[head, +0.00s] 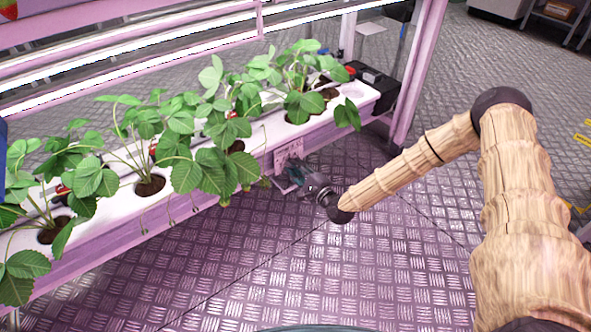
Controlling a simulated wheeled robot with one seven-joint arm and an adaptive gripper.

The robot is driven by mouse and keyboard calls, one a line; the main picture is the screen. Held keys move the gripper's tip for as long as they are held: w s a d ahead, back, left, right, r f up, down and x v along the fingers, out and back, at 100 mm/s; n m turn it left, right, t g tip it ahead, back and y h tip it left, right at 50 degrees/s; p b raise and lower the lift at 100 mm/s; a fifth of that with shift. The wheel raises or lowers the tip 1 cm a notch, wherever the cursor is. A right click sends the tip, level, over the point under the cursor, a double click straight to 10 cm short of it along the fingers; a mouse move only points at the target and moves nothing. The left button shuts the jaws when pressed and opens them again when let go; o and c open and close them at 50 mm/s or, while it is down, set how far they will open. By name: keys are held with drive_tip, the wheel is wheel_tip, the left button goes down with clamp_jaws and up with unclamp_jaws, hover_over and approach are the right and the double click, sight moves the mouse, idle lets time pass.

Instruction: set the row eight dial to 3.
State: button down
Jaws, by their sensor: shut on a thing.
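A small pale label plate (288,151) with markings too small to read is on the front side of the white planting trough. My gripper (288,178) reaches in from the right at the trough's lower front, just below this plate. Its fingers are shut on the dial there. The dial is mostly hidden by the fingers and by leaves, so I cannot read its setting or the row number.
The white trough (110,205) holds several strawberry plants, with leaves (218,170) hanging over its front close to my gripper. A pink rack post (414,75) and a black box (372,80) stand at its right end. The metal floor (270,270) in front is clear.

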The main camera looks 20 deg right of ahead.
drive_tip(key=shift+d+m, duration=0.1)
drive_tip(key=shift+m, duration=0.2)
drive_tip(key=c, duration=1.3)
unclamp_jaws()
drive_tip(key=shift+o, duration=0.5)
drive_tip(key=v, duration=1.2)
